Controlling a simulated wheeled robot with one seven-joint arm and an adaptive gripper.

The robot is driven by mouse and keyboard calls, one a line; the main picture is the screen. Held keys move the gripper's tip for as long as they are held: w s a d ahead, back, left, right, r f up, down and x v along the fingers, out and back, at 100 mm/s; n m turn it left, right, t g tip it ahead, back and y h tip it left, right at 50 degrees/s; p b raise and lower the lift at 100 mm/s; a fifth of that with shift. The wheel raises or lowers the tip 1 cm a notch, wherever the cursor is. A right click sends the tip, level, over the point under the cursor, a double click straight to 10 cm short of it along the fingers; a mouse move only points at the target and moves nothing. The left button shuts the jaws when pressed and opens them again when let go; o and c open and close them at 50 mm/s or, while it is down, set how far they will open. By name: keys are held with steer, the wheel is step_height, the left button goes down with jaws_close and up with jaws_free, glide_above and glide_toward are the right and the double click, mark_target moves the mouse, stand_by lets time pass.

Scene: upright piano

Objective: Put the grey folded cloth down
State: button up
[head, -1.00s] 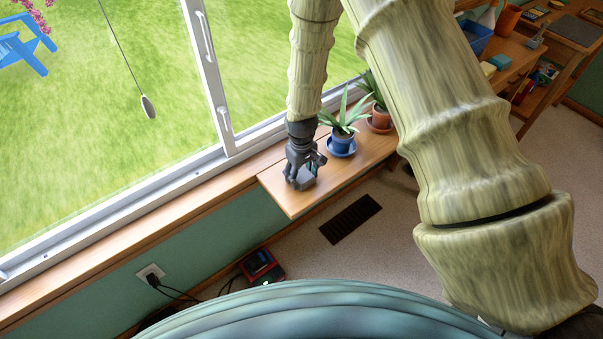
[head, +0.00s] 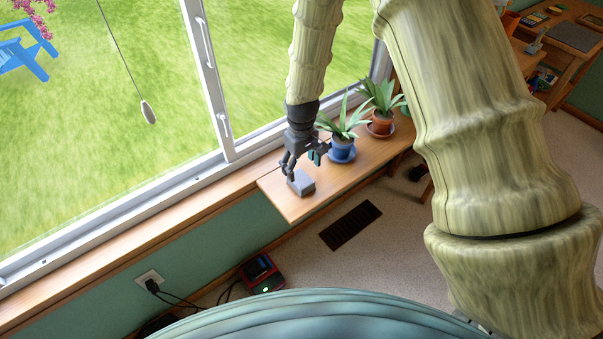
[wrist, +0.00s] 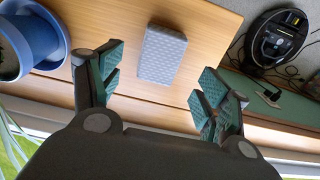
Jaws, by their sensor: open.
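The grey folded cloth (head: 302,184) lies on the wooden shelf (head: 288,207) below the window, near the shelf's left end. In the wrist view the cloth (wrist: 160,54) is a small grey block lying flat on the wood, beyond the fingertips and between their lines. My gripper (head: 303,164) is just above the cloth in the head view. In the wrist view my gripper (wrist: 155,83) has its fingers spread wide with nothing between the pads, apart from the cloth.
A plant in a blue pot on a saucer (head: 342,152) stands close to the right of my gripper. A plant in a terracotta pot (head: 382,124) stands behind it. The window (head: 215,95) runs along the shelf's back. A red device (head: 262,272) sits on the floor below.

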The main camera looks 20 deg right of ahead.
mark_target(302, 179)
steer(key=shift+r, duration=2.55)
steer(key=s+d+f+m+p, duration=0.1)
steer(key=s+f+p, duration=0.1)
steer(key=s+f, duration=0.6)
steer(key=s+d+f+m+p, duration=0.1)
steer(key=s+f, duration=0.7)
steer(key=s, duration=0.8)
steer(key=shift+s+f+m+p, duration=0.15)
steer(key=shift+f+m+p, duration=0.25)
steer(key=shift+m, duration=0.1)
steer(key=shift+o, duration=0.5)
steer(key=s+d+f+m+p, duration=0.1)
steer(key=s, duration=1)
steer(key=shift+s, duration=0.3)
steer(key=shift+s+d, duration=0.15)
steer(key=shift+s, duration=0.1)
